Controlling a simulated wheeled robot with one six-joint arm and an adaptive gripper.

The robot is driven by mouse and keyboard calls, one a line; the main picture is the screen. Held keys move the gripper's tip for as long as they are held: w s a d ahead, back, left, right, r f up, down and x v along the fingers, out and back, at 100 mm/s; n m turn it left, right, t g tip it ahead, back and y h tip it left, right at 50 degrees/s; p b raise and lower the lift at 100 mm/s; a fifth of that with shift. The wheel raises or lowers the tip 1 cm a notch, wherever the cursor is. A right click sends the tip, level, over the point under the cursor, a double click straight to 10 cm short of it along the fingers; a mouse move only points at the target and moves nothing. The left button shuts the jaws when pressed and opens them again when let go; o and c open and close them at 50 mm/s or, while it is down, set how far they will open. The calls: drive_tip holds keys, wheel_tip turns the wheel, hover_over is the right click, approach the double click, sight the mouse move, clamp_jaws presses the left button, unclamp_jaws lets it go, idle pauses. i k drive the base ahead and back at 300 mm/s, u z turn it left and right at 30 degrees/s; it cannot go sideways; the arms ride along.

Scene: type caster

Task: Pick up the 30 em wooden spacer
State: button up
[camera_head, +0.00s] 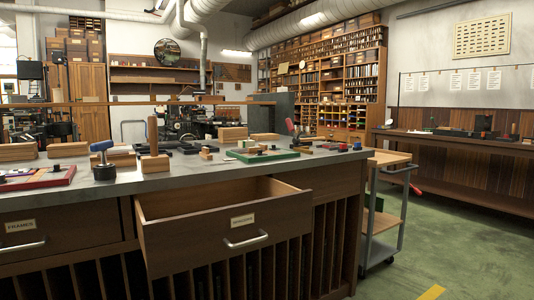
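No piece can be picked out for sure as the 30 em wooden spacer, as no size marking is legible. Several plain wooden blocks lie on the grey bench top. One pale block (233,133) lies towards the back, and a lower block (265,137) is to its right. A wooden block (68,149) and a stack of wooden bars (18,152) lie at the left. A tall wooden piece (153,135) stands upright near the front edge. The drawer (215,195) below is pulled open; its visible inside looks empty, but its front hides part of the floor. My gripper is not in view.
A blue-handled tool (103,158) stands by the upright piece. A green tray (262,155) and a red-edged tray (35,178) lie on the bench. The shut drawer labelled FRAMES (35,232) is at the left. A wheeled cart (383,205) stands right, with clear green floor (455,230) beyond.

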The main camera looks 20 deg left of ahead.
sight(253, 150)
drive_tip(key=i, duration=1)
drive_tip(key=u, duration=1.65)
